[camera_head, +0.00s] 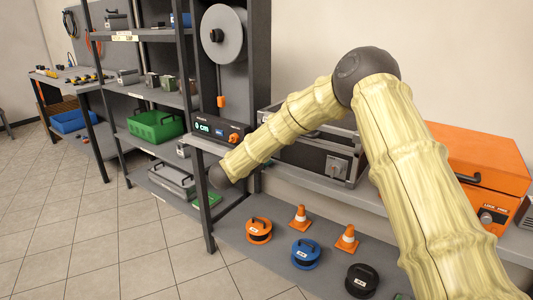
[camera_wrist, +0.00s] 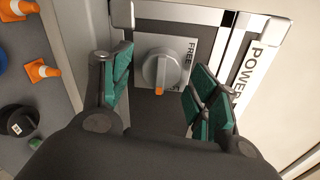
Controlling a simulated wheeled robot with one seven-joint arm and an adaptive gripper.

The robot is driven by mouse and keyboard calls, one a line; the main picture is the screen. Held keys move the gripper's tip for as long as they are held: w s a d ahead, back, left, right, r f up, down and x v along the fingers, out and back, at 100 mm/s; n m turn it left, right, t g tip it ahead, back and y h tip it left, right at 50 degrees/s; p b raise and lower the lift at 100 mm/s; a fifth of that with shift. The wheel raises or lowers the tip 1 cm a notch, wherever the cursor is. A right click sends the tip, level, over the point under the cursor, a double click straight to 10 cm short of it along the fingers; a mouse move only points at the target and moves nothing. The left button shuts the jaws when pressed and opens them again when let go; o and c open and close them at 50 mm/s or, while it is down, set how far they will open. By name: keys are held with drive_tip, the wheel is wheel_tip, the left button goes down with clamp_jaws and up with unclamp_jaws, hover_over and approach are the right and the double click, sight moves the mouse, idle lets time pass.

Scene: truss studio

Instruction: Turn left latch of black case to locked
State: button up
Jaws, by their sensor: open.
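In the wrist view my gripper (camera_wrist: 160,90) is open, with green-padded fingers on either side of a round grey latch knob (camera_wrist: 155,68). Both fingers look apart from the knob. The knob's orange mark points down in the picture. The word FREE is on the plate (camera_wrist: 188,72) to its right; another marking lower down is mostly hidden. In the head view the black case (camera_head: 308,155) with metal edges lies on the shelf, partly behind my arm. Its right latch (camera_head: 337,167) shows; its left latch and my gripper are hidden there.
An orange case (camera_head: 480,165) stands right of the black case. A device with a lit display (camera_head: 218,131) stands left. Below are cable reels (camera_head: 305,254), orange cones (camera_head: 347,239) and a grey case (camera_head: 172,180). Open tiled floor (camera_head: 80,230) lies left.

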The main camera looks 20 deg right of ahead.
drive_tip(key=shift+a, duration=0.1)
drive_tip(key=f+v, duration=0.1)
drive_tip(key=v, duration=1)
drive_tip(key=shift+s+a+r, duration=0.25)
drive_tip(key=shift+s+r, duration=0.05)
drive_tip(key=shift+r, duration=0.15)
